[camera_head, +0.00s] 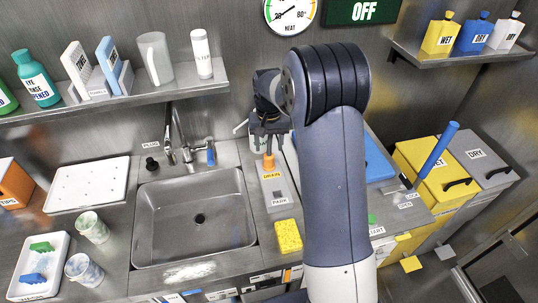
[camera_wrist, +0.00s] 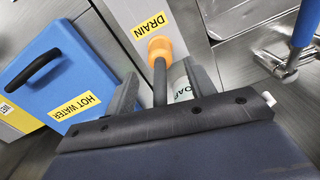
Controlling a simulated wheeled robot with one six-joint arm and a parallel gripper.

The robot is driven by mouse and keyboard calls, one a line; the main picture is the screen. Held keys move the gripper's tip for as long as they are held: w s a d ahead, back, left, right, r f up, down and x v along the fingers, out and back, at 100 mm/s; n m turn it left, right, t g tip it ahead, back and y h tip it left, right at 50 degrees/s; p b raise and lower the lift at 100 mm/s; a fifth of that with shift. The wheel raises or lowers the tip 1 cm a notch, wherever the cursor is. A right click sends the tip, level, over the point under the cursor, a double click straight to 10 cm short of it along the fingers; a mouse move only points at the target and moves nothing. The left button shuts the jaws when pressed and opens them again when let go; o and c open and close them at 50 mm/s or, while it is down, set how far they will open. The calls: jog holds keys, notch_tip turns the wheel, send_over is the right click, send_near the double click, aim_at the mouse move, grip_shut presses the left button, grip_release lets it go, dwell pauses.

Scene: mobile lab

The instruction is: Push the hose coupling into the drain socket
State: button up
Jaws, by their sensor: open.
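The hose coupling shows as an orange collar (camera_head: 268,161) at the yellow DRAIN label, below my gripper. In the wrist view the orange collar (camera_wrist: 160,47) tops a dark grey stem running back between my fingers. The DRAIN label (camera_wrist: 148,27) lies just beyond it on a pale grey panel. The socket opening is hidden, so I cannot tell how deep the coupling sits. My gripper (camera_head: 269,138) is open above the panel. In the wrist view its two fingers (camera_wrist: 164,88) stand on either side of the stem, with gaps.
A steel sink (camera_head: 195,222) with a faucet (camera_head: 178,145) lies left of the panel. A yellow sponge (camera_head: 288,236) lies in front. A blue HOT WATER box (camera_wrist: 62,75) stands beside my gripper, and a soap bottle (camera_wrist: 181,80) is close to the right finger.

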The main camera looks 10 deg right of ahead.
aim_at(269, 151)
notch_tip(269, 151, up, 6)
jog(key=shift+f, duration=0.2)
notch_tip(269, 151, down, 12)
jog(key=shift+f+p, duration=0.1)
jog(key=shift+p, duration=0.35)
jog(key=shift+r, duration=1.5)
